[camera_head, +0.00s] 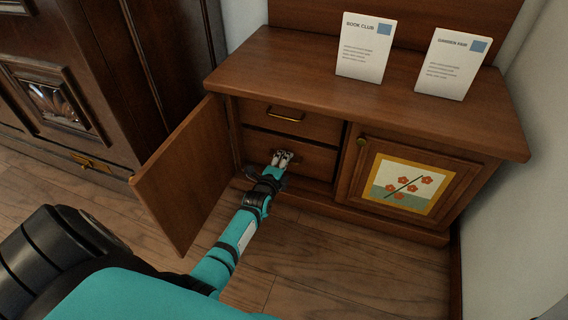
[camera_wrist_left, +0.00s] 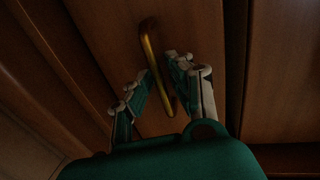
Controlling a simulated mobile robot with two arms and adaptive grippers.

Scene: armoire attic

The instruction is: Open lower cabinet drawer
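The lower drawer (camera_head: 312,161) of the wooden cabinet sits behind the open left door and looks shut. My left gripper (camera_head: 283,157) is at the front of this drawer. In the left wrist view, the brass bar handle (camera_wrist_left: 150,45) runs between the fingers of my left gripper (camera_wrist_left: 158,74). The fingers stand apart, one on each side of the handle, and a small gap shows on the right side. Contact with the handle cannot be told. In the head view my gripper mostly hides this handle. My right gripper is not in view.
The open left door (camera_head: 184,175) stands out beside my left arm. The upper drawer (camera_head: 303,121) above is shut, with its own brass handle (camera_head: 286,114). The right door (camera_head: 362,180) with a flower picture is shut. Two cards (camera_head: 366,48) (camera_head: 452,65) stand on top. The floor (camera_head: 350,268) in front is clear.

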